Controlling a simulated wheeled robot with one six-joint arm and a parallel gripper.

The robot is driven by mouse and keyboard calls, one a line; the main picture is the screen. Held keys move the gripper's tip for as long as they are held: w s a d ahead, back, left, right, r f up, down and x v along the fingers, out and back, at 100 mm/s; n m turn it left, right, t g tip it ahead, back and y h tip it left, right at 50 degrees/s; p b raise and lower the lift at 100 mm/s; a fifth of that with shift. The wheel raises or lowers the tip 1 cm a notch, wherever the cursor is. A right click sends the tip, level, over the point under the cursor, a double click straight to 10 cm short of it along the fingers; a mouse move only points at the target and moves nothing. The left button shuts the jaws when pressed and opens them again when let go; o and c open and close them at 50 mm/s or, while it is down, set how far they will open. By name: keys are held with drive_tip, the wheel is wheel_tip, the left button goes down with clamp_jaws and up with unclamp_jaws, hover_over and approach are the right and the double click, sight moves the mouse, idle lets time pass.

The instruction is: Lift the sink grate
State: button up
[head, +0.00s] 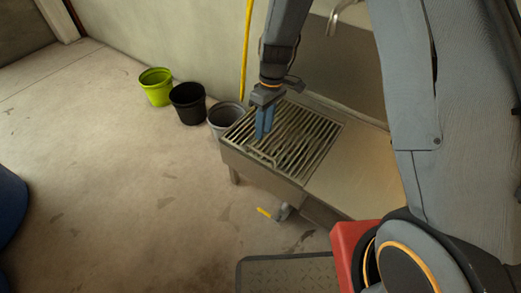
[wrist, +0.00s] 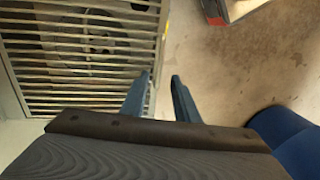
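The sink grate (head: 301,136) is a set of parallel metal bars lying in the sink top, left of a flat metal drainboard. In the wrist view the grate (wrist: 75,92) fills the upper left, with a round shape, perhaps a drain, dimly seen below its bars. In the head view my gripper (head: 263,134) points down at the grate's left side, near a thin bent bar there. In the wrist view my gripper (wrist: 161,76) has its two blue fingers apart beside the grate's edge, with floor showing between them. I cannot tell if the fingertips touch the grate.
Green (head: 156,86), black (head: 188,103) and grey (head: 225,116) buckets stand along the wall left of the sink. A tap (head: 337,14) is behind the sink. A dark mat (head: 288,275) lies in front. A blue rounded object (head: 10,208) is at the far left. The floor between is open.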

drive_tip(key=f, duration=0.1)
drive_tip(key=b, duration=0.2)
hover_over(261, 158)
drive_tip(key=shift+a+f, duration=0.1)
drive_tip(key=shift+f, duration=3.45)
clamp_jaws()
